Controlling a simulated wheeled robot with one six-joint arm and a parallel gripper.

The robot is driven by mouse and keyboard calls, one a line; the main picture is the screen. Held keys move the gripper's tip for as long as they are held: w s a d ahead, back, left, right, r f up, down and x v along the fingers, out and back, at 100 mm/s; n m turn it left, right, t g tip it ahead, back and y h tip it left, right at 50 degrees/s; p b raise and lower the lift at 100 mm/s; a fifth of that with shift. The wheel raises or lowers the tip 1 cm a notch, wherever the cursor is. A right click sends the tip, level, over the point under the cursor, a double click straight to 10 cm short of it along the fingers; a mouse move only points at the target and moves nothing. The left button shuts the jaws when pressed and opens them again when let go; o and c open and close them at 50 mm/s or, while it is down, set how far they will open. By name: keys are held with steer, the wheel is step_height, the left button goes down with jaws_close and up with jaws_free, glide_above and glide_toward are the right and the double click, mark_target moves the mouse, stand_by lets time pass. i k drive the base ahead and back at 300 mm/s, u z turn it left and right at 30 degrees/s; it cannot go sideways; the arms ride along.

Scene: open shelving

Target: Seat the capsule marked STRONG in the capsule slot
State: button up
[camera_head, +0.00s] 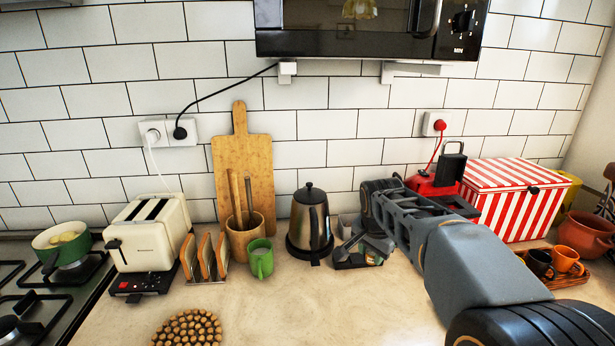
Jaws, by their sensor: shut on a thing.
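My arm reaches in from the lower right, and my gripper (352,243) is at its far end, low over the counter just right of the kettle. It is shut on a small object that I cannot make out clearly. A small dark tray (345,264) with little items lies under and beside the gripper. I cannot read any STRONG marking or pick out a capsule. A red appliance with a black upright handle (425,187) stands behind my arm, partly hidden. I cannot see a capsule slot.
A steel kettle (307,222), green mug (261,262) and wooden utensil pot (245,240) stand left of the gripper. A round cork trivet (187,328) lies in front; the front middle counter is clear.

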mark_target(448, 197)
steer(key=k, duration=0.95)
steer(key=z, duration=0.05)
